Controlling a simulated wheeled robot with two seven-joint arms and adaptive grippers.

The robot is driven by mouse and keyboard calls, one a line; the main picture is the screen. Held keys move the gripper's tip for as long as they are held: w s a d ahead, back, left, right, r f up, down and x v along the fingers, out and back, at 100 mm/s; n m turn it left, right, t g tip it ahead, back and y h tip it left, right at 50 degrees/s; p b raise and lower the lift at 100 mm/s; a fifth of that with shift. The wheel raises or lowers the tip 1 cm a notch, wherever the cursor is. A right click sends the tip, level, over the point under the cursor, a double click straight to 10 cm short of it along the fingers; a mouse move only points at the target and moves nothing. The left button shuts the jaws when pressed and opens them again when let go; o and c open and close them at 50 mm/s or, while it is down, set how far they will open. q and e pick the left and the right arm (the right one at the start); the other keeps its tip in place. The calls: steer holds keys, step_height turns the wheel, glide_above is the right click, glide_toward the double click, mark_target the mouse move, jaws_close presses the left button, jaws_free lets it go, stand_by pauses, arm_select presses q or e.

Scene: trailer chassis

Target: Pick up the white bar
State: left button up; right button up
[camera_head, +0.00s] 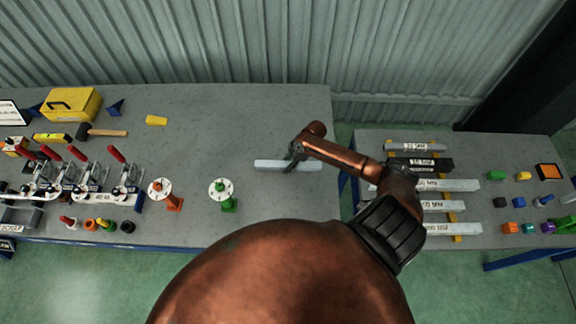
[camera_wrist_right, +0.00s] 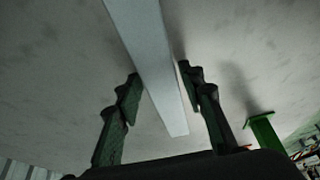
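The white bar (camera_head: 269,164) lies flat near the right end of the left grey table in the head view. In the right wrist view the white bar (camera_wrist_right: 143,40) runs lengthwise between the fingers. My right gripper (camera_head: 294,153) is over the middle of the bar. Its two green fingers (camera_wrist_right: 161,77) are open, one on each side of the bar, with gaps visible between them and its sides. Whether the fingertips reach the table is hard to tell. My left gripper does not show.
The green stand (camera_head: 223,193) is left of the bar, with an orange stand (camera_head: 164,192) beyond it. Toggle clamps (camera_head: 125,176) are farther left. A right table holds several labelled bars (camera_head: 450,185) on a rack and small coloured parts. A gap separates the tables.

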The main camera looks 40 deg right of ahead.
steer(key=shift+s+r, duration=0.1)
steer(key=shift+s, duration=0.15)
steer(key=c, duration=0.3)
steer(key=shift+w, duration=0.1)
jaws_close()
